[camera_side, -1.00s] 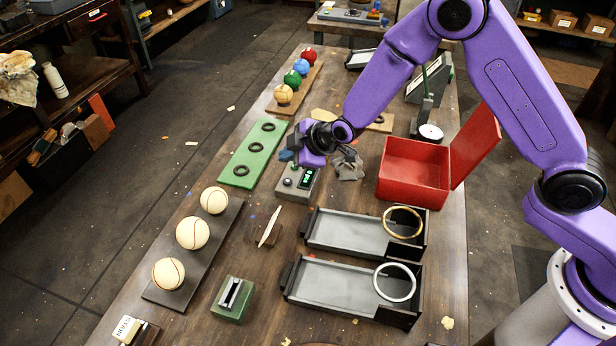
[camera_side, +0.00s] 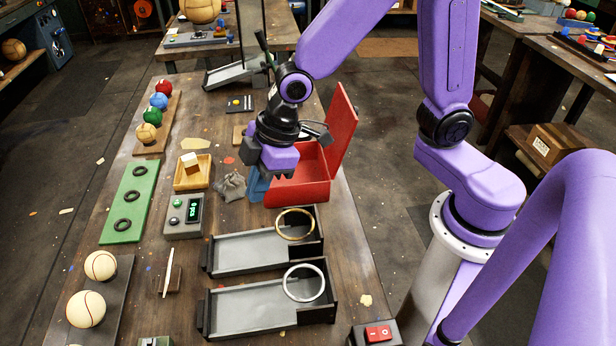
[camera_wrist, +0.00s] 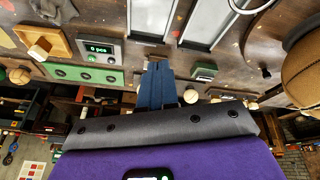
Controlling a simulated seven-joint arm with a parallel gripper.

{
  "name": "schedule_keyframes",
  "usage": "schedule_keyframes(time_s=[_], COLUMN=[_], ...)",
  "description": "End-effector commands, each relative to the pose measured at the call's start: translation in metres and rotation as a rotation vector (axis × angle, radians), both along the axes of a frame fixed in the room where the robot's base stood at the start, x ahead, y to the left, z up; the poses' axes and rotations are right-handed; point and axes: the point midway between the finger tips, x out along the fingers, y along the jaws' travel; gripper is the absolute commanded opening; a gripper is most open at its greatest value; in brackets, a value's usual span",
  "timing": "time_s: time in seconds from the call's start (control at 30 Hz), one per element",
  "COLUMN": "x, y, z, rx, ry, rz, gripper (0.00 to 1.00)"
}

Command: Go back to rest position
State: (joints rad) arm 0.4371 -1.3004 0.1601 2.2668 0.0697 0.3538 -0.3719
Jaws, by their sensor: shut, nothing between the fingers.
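My gripper (camera_side: 257,188) hangs over the table at the left side of the open red box (camera_side: 300,192), hiding part of it. Its blue fingers are together and empty; they also show closed in the wrist view (camera_wrist: 157,85). Two stitched white leather balls (camera_side: 87,309) show on a dark board at the lower left, cut off by the frame edge. Red, blue, green and tan balls (camera_side: 152,115) stand in a row on a wooden board (camera_side: 148,150) at the back left. No ball is in my gripper.
Two grey trays (camera_side: 245,252) with a gold ring (camera_side: 295,224) and a silver ring (camera_side: 304,283) lie in front. A counter box (camera_side: 184,217), a small wooden tray (camera_side: 206,174), a crumpled grey cloth (camera_side: 231,186) and a green board (camera_side: 129,200) are left of my gripper.

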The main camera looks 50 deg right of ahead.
Motion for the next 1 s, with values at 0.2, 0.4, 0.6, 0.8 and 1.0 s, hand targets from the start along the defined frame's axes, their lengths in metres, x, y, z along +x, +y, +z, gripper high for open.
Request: schedule_keyframes(time_s=[0.2, 0.4, 0.6, 0.8, 1.0], x=[-0.077, -0.137, -0.168, -0.175, -0.174], y=[-0.056, -0.111, -0.144, -0.152, -0.151], z=[0.022, 0.034, 0.039, 0.039, 0.039], rx=[-0.083, -0.178, -0.24, -0.257, -0.256], ry=[0.107, 0.179, 0.21, 0.216, 0.216], rz=[-0.019, -0.048, -0.07, -0.076, -0.075], gripper=[0.0, 0.0, 0.0, 0.0, 0.0])
